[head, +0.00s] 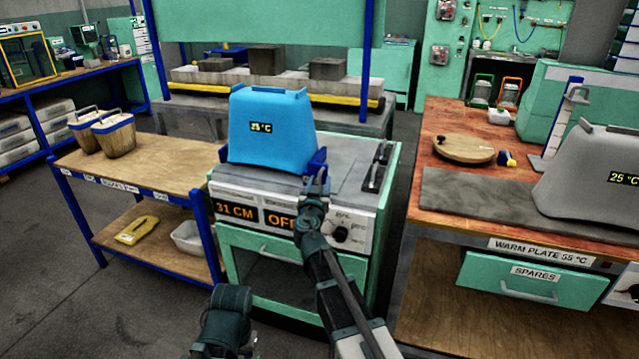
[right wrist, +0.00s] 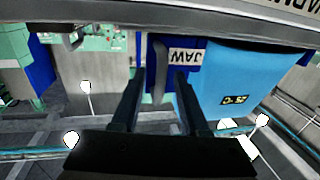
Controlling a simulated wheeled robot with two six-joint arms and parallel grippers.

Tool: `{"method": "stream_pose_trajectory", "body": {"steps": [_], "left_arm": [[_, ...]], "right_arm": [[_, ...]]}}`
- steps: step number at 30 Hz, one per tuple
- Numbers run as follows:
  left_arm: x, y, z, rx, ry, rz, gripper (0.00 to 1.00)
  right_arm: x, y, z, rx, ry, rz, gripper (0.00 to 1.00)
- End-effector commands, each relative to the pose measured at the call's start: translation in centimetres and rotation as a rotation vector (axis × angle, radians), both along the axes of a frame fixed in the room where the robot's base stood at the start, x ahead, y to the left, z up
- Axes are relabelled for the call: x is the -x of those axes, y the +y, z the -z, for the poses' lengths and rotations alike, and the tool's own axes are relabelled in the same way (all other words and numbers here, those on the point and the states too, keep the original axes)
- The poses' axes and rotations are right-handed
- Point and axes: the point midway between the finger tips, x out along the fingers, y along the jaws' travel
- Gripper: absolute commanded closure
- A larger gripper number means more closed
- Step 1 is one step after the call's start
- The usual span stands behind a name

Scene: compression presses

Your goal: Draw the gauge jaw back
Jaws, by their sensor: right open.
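The gauge jaw (head: 321,158) is a dark blue upright piece at the right side of the light blue block (head: 270,125) on the press top. In the right wrist view the jaw (right wrist: 170,82) bears a label reading JAW upside down, with a grey bar-like handle (right wrist: 160,68) on it. My right gripper (head: 317,182) is at the jaw in the head view. In the right wrist view its open fingers (right wrist: 159,80) stand on either side of the handle, with gaps visible. My left gripper is not in view; only a dark arm part shows at the bottom.
The press front (head: 290,212) shows 31 CM and OFF, with a dark knob (head: 340,234). A wooden cart (head: 150,165) stands left. A bench with a grey plate (head: 470,200) and grey block (head: 595,175) stands right. The press top right of the jaw looks clear up to dark rails (head: 376,168).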

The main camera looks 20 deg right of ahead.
Motion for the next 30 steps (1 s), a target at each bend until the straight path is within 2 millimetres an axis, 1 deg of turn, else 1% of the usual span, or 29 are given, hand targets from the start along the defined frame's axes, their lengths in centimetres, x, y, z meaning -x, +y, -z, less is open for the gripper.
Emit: {"method": "stream_pose_trajectory", "body": {"steps": [2, 3, 5, 6, 9, 30], "left_arm": [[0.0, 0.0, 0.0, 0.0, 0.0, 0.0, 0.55], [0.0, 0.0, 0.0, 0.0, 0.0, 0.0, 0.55], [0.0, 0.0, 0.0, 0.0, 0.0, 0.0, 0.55], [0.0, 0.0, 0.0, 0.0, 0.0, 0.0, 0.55], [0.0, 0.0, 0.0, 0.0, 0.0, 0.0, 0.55], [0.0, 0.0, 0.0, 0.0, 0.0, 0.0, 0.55]], "right_arm": [[0.02, 0.01, 0.0, 0.0, 0.0, 0.0, 0.57], [0.02, 0.01, 0.0, 0.0, 0.0, 0.0, 0.65], [0.02, 0.01, 0.0, 0.0, 0.0, 0.0, 0.75], [0.02, 0.01, 0.0, 0.0, 0.0, 0.0, 0.83], [0.02, 0.02, 0.0, 0.0, 0.0, 0.0, 1.0], [0.03, 0.03, 0.0, 0.0, 0.0, 0.0, 1.0]]}}
